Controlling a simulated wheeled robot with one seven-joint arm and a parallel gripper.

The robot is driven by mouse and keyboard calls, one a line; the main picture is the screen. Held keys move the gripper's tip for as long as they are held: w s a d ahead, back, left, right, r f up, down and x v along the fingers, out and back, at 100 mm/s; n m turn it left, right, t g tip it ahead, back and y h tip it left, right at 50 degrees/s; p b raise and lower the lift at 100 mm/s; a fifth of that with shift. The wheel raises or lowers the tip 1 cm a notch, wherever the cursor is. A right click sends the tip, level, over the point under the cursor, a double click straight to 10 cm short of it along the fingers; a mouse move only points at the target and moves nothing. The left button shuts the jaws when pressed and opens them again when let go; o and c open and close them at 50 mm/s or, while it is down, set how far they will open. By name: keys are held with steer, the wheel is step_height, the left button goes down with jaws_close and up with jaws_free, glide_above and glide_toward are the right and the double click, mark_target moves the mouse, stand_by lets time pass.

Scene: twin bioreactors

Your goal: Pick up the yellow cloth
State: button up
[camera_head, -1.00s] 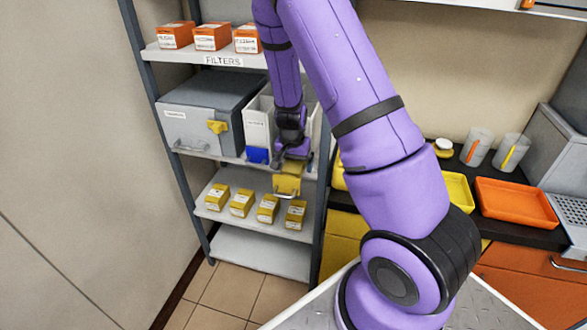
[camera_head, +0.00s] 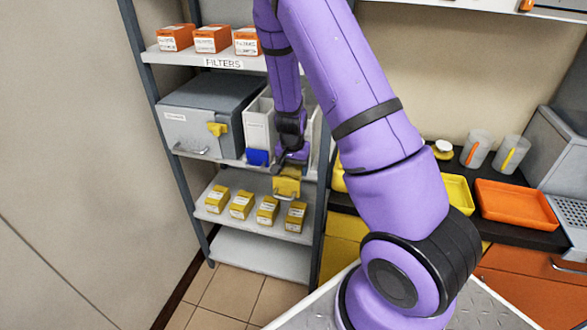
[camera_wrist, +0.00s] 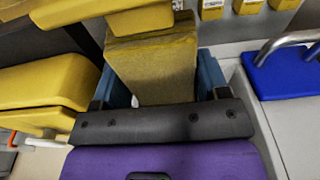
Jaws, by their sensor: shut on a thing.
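The yellow cloth (camera_wrist: 155,68) shows in the wrist view as a thick folded yellow piece with a fabric-like surface. It lies between the blue fingers of my gripper (camera_wrist: 160,80), and the gripper is shut on it. Another yellow piece (camera_wrist: 110,22) crosses just beyond the cloth; I cannot tell whether they touch. In the head view my gripper (camera_head: 292,163) is at the shelf's middle level, in front of the grey bin. A yellow piece with a pale handle (camera_head: 287,186) shows just below it. The cloth is hard to make out there.
The shelf unit (camera_head: 262,252) has dark posts. Several yellow boxes (camera_head: 241,205) stand on the level below my gripper. An orange tray (camera_head: 515,203) lies on the right counter.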

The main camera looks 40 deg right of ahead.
mark_target(293, 166)
steer(key=shift+a+r, duration=0.15)
steer(key=shift+r, duration=0.15)
step_height(293, 166, up, 6)
steer(key=shift+r, duration=0.1)
steer(key=s+a, duration=1.2)
steer(key=a, duration=0.3)
steer(key=shift+a, duration=0.2)
